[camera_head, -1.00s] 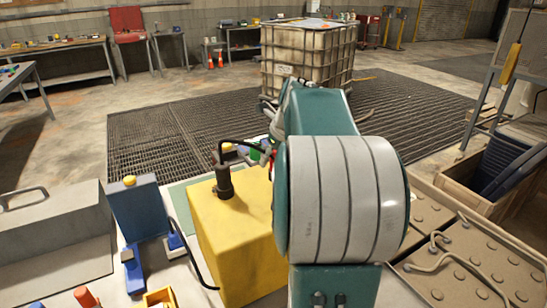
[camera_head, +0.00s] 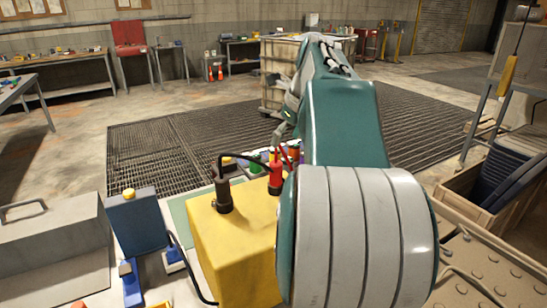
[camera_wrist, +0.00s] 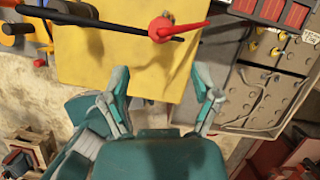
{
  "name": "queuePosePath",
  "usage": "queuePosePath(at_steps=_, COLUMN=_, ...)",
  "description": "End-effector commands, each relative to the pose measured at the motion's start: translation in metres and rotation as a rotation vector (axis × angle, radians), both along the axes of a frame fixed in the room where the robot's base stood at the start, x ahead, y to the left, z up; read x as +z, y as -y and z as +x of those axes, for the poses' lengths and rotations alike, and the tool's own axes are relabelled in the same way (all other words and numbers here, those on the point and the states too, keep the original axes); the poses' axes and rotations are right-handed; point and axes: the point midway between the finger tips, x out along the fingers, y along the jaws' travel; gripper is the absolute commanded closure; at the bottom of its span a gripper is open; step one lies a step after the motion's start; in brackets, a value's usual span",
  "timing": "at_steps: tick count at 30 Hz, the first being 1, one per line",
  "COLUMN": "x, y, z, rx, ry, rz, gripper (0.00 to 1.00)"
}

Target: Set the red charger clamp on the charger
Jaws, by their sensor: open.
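The charger is a yellow box (camera_head: 235,250) on the bench in the head view. The red charger clamp (camera_head: 276,176) stands upright at the right part of its top, partly beside my arm, with a red cable leading off. In the wrist view the red clamp (camera_wrist: 161,28) shows from above over the yellow charger top (camera_wrist: 95,65). A black clamp (camera_head: 224,192) stands upright on the charger's left part. My gripper (camera_wrist: 162,80) is open and empty, its fingers apart from the red clamp. In the head view my arm largely hides the gripper.
A blue block (camera_head: 137,222) stands left of the charger, near a grey box (camera_head: 50,245). Several coloured items sit behind the charger. A studded battery block (camera_head: 480,270) lies at right, beside a wooden crate (camera_head: 475,190). A caged tank stands on the floor grating.

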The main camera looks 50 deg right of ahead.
Motion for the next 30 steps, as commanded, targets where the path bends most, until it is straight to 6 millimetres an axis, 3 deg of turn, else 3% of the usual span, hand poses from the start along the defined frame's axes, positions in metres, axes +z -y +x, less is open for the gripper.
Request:
queuePosePath(at_steps=5, x=0.001, y=-0.001, z=0.000, rx=0.004, ry=0.000, rz=-0.002, gripper=0.21)
queuePosePath(at_steps=8, x=0.000, y=-0.013, z=0.002, rx=0.078, ry=-0.003, rz=-0.032, gripper=0.21)
queuePosePath(at_steps=14, x=-0.011, y=-0.091, z=0.010, rx=0.573, ry=-0.022, rz=-0.239, gripper=0.21)
queuePosePath(at_steps=20, x=-0.034, y=-0.171, z=-0.001, rx=1.165, ry=-0.039, rz=-0.492, gripper=0.21)
queuePosePath(at_steps=24, x=-0.055, y=-0.220, z=-0.019, rx=1.581, ry=-0.044, rz=-0.677, gripper=0.21)
queuePosePath(at_steps=30, x=-0.091, y=-0.277, z=-0.052, rx=2.171, ry=-0.044, rz=-0.960, gripper=0.21)
